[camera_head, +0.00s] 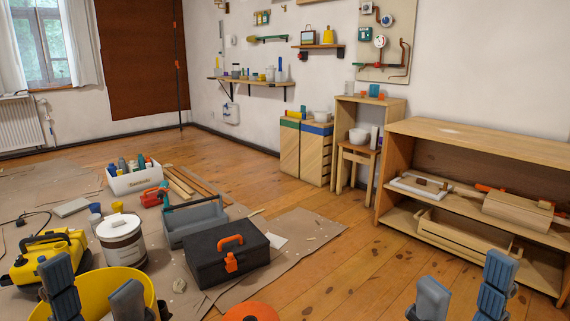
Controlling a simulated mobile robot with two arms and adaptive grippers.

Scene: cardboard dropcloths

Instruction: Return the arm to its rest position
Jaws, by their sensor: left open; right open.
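My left gripper (95,287) is at the bottom left of the head view. Its blue-grey fingers are spread apart with nothing between them, and it overlaps a yellow bucket (88,292) in the picture; I cannot tell whether they touch. My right gripper (464,288) is at the bottom right, its fingers also apart and empty, with wooden floor behind it. The rest of both arms is outside the frame.
Cardboard dropcloths (310,231) cover the left floor. On them are a black toolbox (226,262), a grey tote (190,222), a white tub (122,243) and a yellow machine (48,258). A wooden shelf unit (470,136) stands right. Floor (350,270) between is clear.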

